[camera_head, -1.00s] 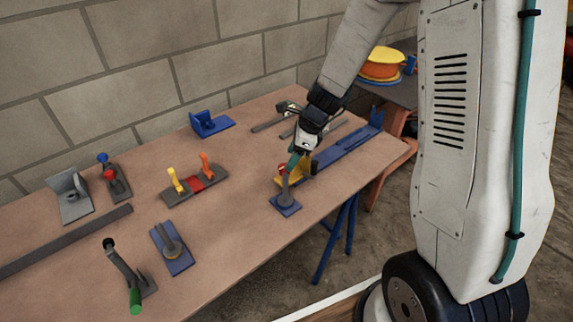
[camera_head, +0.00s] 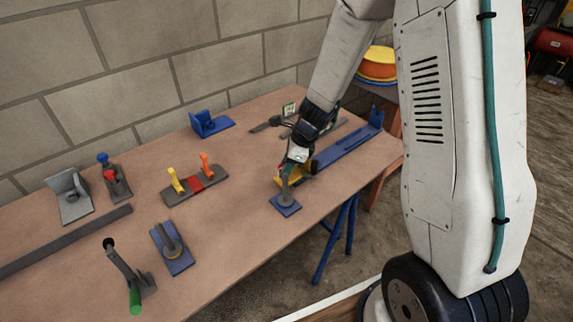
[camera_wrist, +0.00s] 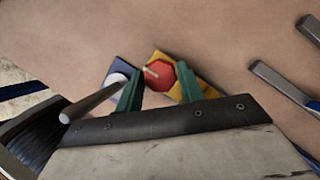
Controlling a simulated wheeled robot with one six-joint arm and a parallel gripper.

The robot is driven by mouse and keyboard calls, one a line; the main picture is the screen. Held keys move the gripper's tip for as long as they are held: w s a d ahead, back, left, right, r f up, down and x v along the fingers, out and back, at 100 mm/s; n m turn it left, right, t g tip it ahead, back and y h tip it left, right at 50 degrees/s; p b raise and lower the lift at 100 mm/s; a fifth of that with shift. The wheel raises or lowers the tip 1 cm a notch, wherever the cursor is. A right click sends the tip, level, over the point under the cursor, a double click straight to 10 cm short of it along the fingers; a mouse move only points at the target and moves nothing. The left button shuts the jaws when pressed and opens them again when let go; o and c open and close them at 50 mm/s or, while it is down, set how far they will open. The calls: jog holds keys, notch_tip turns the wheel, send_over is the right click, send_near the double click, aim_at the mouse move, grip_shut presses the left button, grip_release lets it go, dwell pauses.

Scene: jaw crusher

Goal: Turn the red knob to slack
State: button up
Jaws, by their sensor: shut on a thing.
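The red knob (camera_wrist: 161,75) is an octagonal cap with a pale line across it. In the wrist view it sits between the two green fingers of my gripper (camera_wrist: 160,91), which is shut on it. In the head view my gripper (camera_head: 287,168) is at the top of a grey post on a blue base plate (camera_head: 286,207), and its fingers mostly hide the knob. A yellow part (camera_wrist: 200,86) and blue plate parts show around the knob in the wrist view. I cannot read any slack mark.
A grey rod (camera_wrist: 92,102) stands close left of my fingers in the wrist view. A long blue rail (camera_head: 345,150) lies right of the post.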

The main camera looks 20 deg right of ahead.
jog(key=n, duration=0.2)
jog(key=n+g, duration=0.1)
jog(key=n, duration=0.1)
jog(key=shift+w+n+g+y, duration=0.15)
jog(key=shift+n+g+y, duration=0.15)
jog(key=n+g, duration=0.1)
jog(key=n, duration=0.3)
jog(key=shift+w+n+g, duration=0.15)
jog(key=shift+n+g, duration=0.15)
jog(key=shift+g, duration=0.1)
jog(key=n, duration=0.2)
jog(key=n+g+h, duration=0.1)
jog(key=n, duration=0.1)
jog(key=shift+w+n+g, duration=0.1)
jog(key=shift+n+g, duration=0.2)
jog(key=shift+a+n+g+h, duration=0.1)
jog(key=shift+n+g+h, duration=0.25)
jog(key=shift+n, duration=0.7)
jog(key=shift+a+n+g+h, duration=0.15)
jog(key=shift+n+h, duration=0.3)
jog(key=shift+n, duration=0.6)
jog(key=shift+d, duration=0.1)
jog(key=o, duration=1)
